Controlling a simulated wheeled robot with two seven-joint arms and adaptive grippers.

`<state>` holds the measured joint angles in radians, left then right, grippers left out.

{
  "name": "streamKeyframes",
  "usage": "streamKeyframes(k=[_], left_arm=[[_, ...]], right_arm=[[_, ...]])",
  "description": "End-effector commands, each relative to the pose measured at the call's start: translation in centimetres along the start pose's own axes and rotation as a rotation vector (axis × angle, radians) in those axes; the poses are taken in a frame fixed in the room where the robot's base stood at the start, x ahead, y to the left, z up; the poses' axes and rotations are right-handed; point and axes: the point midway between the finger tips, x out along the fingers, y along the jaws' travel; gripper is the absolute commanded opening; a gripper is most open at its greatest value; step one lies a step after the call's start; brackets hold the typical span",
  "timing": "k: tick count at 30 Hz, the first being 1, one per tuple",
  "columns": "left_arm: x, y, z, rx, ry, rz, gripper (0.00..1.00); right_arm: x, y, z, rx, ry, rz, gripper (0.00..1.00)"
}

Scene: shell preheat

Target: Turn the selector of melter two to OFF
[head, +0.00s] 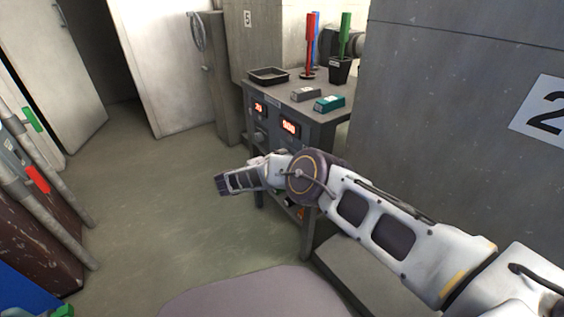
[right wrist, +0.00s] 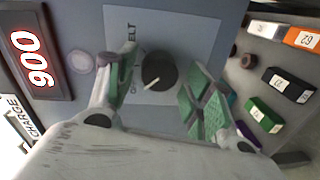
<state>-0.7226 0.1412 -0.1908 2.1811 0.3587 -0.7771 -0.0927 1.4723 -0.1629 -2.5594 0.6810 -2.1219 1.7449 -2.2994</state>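The selector (right wrist: 160,70) is a dark round knob with a white pointer mark aimed to the lower left in the right wrist view. It sits on a pale plate (right wrist: 190,28) whose lettering reads partly "ELT"; the rest of the lettering is hard to read. My right gripper (right wrist: 161,72) is open, its green-padded fingers on either side of the knob, with gaps visible. In the head view my right arm crosses in front of the melter stand (head: 315,135) and hides the knob and most of the gripper.
A red display (right wrist: 38,58) reading 900 is beside the plate; it also shows in the head view (head: 289,127). Another display (head: 259,107) is left of it. A tray (head: 268,76) and small boxes stand on top. Coloured blocks (right wrist: 290,85) lie near the right finger. Floor at left is clear.

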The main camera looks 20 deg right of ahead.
Motion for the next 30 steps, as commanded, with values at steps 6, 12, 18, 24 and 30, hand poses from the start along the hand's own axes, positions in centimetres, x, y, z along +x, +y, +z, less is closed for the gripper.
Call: streamKeyframes(k=[6, 12, 18, 24, 30], left_arm=[[0.0, 0.0, 0.0, 0.000, 0.000, 0.000, 0.57], [0.0, 0.0, 0.1, 0.002, -0.002, 0.000, 0.57], [0.0, 0.0, 0.1, 0.001, -0.001, 0.000, 0.57], [0.0, 0.0, 0.0, 0.000, -0.001, 0.000, 0.57], [0.0, 0.0, 0.0, 0.000, 0.000, 0.000, 0.57]], right_arm=[[0.1, 0.1, 0.0, 0.002, -0.001, 0.002, 0.57], [-0.1, 0.1, 0.0, 0.002, -0.001, 0.002, 0.57], [-1.3, 0.1, -0.1, 0.002, 0.000, 0.001, 0.57], [-3.8, 0.0, -0.1, 0.002, 0.001, 0.001, 0.57], [-6.8, 0.0, -0.1, 0.002, 0.001, 0.000, 0.57]])
